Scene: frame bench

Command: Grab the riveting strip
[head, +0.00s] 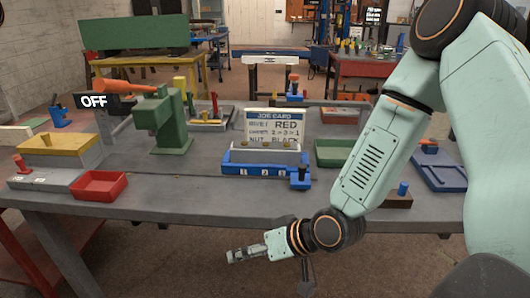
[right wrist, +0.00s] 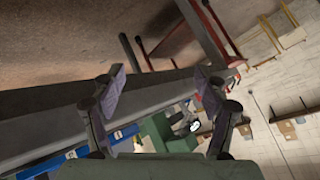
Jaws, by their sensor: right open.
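A blue fixture (head: 265,171) marked with numbers sits at the front middle of the bench, below the job card (head: 275,126). A pale grey strip-like piece (head: 262,157) lies along its top; I cannot tell whether it is the riveting strip. My right gripper (head: 235,256) is below and in front of the bench's front edge, apart from the fixture. In the right wrist view its two fingers (right wrist: 160,85) are spread, with nothing between them. My left gripper is not in view.
The grey bench (head: 215,205) has a clear front strip. A green press (head: 160,120) and a red tray (head: 99,185) stand left. A green tray (head: 335,152) and a blue tray (head: 438,172) are right. My right arm covers part of the bench's right side.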

